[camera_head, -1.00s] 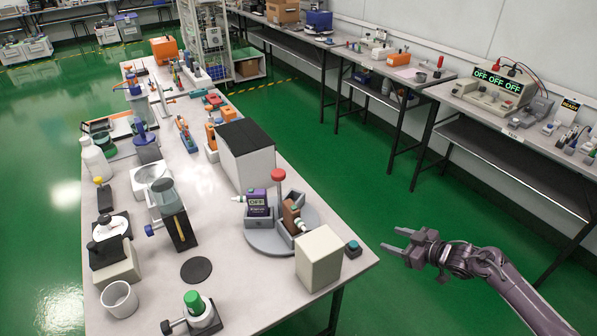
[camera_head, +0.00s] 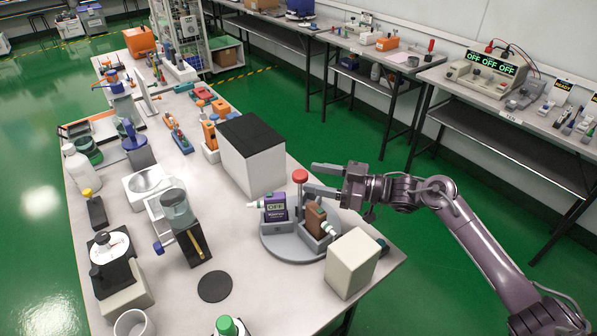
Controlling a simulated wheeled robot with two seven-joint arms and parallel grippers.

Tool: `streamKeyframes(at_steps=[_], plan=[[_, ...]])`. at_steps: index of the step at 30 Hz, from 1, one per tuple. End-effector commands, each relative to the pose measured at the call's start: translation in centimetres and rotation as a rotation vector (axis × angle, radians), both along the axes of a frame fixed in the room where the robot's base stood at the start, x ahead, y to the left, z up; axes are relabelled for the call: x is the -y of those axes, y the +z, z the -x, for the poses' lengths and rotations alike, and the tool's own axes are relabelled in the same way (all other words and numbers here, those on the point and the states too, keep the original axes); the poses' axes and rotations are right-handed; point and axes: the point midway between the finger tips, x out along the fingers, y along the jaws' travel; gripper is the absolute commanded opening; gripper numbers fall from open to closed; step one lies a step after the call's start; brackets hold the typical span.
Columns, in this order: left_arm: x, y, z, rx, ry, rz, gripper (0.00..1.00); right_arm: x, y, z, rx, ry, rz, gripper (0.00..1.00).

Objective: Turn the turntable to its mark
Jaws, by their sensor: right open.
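The turntable is a round grey disc (camera_head: 273,243) near the right edge of the long table. It carries a purple tester (camera_head: 275,208) whose display reads OFF, a brown tester (camera_head: 316,222) and grey holders. A red knob (camera_head: 300,176) stands up on a post above the disc. My right gripper (camera_head: 312,178) is open and empty, with its fingertips at the right side of the red knob. I cannot tell whether the knob is between the fingers. I cannot make out the turntable's mark. My left gripper is out of view.
A white box with a black top (camera_head: 249,165) stands behind the turntable. A cream block (camera_head: 352,263) stands in front, close to its rim. A black round pad (camera_head: 215,287) lies at the left. A side bench (camera_head: 500,120) with instruments runs along the wall.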

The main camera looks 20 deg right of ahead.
Motion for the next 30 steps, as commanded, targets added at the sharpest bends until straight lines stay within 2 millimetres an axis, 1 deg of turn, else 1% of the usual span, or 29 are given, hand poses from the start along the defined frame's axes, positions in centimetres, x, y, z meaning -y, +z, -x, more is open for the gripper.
streamKeyframes(at_steps=[1,3,7,12,18,19,30], plan=[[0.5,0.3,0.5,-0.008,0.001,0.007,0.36,-0.8,0.3,-0.5,0.002,0.001,-0.003,0.54],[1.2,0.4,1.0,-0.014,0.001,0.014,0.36,-1.8,0.3,-1.1,0.0,0.002,-0.002,0.54],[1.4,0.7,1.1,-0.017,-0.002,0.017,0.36,-3.0,0.1,-1.9,-0.001,0.0,-0.001,0.54],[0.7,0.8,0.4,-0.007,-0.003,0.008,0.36,-3.7,0.0,-2.3,-0.001,-0.001,0.001,0.54],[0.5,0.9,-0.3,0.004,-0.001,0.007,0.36,-3.7,-0.1,-2.3,-0.001,-0.001,0.002,0.54],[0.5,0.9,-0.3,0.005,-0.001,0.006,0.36,-3.7,-0.1,-2.3,-0.001,-0.001,0.002,0.53],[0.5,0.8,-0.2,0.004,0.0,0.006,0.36,-3.6,-0.1,-2.3,-0.001,-0.001,0.002,0.05]])
